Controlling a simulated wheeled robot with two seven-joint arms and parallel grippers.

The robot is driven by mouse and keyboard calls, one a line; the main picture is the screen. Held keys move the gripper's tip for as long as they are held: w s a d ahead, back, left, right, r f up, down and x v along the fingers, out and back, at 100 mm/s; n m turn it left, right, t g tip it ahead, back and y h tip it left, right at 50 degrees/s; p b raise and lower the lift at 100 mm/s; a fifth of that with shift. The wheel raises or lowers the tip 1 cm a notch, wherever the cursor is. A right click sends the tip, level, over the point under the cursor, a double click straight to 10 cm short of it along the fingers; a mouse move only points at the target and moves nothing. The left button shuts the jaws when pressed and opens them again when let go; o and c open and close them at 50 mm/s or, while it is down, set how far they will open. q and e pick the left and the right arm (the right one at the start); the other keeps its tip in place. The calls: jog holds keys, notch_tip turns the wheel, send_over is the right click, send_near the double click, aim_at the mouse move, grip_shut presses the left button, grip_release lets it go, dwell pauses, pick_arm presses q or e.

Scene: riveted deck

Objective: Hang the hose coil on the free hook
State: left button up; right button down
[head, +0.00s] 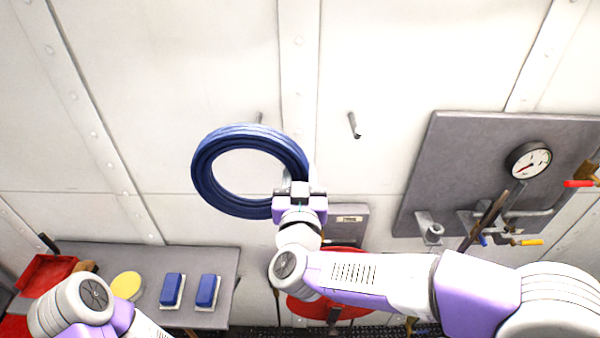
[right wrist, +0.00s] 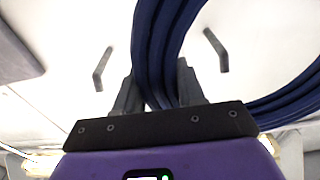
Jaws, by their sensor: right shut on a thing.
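The hose coil (head: 207,186) is a dark blue ring, held upright in front of the white wall. My right gripper (head: 300,190) is shut on its lower right side. In the right wrist view the hose strands (right wrist: 160,50) pass between the fingers (right wrist: 158,90). One grey hook (head: 354,125) on the wall, right of the coil, is bare. Another hook (head: 258,117) shows just above the coil's top edge, its lower part hidden by the coil. The right wrist view shows two bare hooks, one left (right wrist: 102,70) and one right (right wrist: 216,50). My left gripper is out of view.
A grey panel (head: 450,150) with a gauge (head: 528,160), pipes and valves is at right. A grey bench (head: 215,262) at lower left holds blue blocks (head: 171,290), a yellow disc (head: 127,285) and a red tray (head: 45,275). A red round thing (head: 325,300) is partly behind my right arm.

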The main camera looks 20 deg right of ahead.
jog(key=w+d+f+b, duration=0.1)
jog(key=w+b, duration=0.1)
jog(key=w, duration=0.4)
jog(key=w+d+f+b, duration=0.2)
jog(key=w, duration=0.4)
jog(key=shift+d+f, duration=0.2)
jog(key=shift+d, duration=0.05)
dwell(1.2)
dwell(0.6)
jog(key=c, duration=0.6)
grip_release()
jog(key=shift+f, duration=0.1)
jog(key=shift+f, duration=0.1)
